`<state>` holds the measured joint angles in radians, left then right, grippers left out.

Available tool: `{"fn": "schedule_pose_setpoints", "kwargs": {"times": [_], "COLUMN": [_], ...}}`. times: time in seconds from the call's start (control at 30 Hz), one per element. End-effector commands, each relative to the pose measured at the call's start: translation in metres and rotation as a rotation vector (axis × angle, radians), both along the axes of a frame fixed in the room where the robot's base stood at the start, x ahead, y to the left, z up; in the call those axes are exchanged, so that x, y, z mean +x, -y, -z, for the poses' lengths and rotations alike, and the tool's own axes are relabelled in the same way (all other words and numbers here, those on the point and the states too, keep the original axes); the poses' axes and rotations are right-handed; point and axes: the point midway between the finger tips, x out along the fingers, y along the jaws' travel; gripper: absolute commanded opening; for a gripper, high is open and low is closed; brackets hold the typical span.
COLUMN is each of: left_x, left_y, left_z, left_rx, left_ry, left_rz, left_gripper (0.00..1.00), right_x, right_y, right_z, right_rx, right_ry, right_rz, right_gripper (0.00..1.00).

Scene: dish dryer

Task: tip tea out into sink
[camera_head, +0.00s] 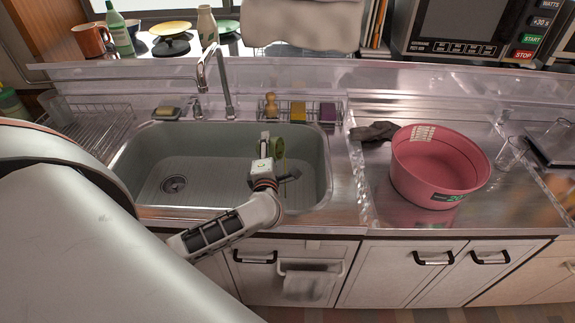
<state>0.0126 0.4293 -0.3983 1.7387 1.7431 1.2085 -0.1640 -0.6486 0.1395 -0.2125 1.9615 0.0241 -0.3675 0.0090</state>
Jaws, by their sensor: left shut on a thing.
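My left gripper (269,142) is over the right half of the sink (205,142). It is shut on a small green cup (279,149), partly covered by the fingers. The cup shows a round green face, so it appears tipped on its side. It is too small to tell whether that face is the opening or the base, and no tea can be made out. My right gripper is not in view.
The faucet (228,98) rises behind the sink. A caddy with sponges (297,110) stands at the sink's back edge. A pink tub (438,168) and dark cloth (374,132) are on the right counter. A wire rack (92,130) is at left.

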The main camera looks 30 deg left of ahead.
Motion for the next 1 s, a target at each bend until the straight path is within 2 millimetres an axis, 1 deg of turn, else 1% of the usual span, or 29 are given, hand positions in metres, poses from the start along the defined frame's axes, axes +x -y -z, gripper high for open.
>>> {"fn": "schedule_pose_setpoints", "kwargs": {"times": [1.0], "left_x": [0.002], "left_y": [0.008], "left_z": [-0.006], "left_rx": [0.11], "left_ry": [-0.022], "left_rz": [0.001], "left_gripper": [0.2], "right_x": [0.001], "right_y": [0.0], "right_z": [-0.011], "right_rx": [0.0], "right_ry": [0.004], "right_rz": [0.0], "right_gripper": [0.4]}}
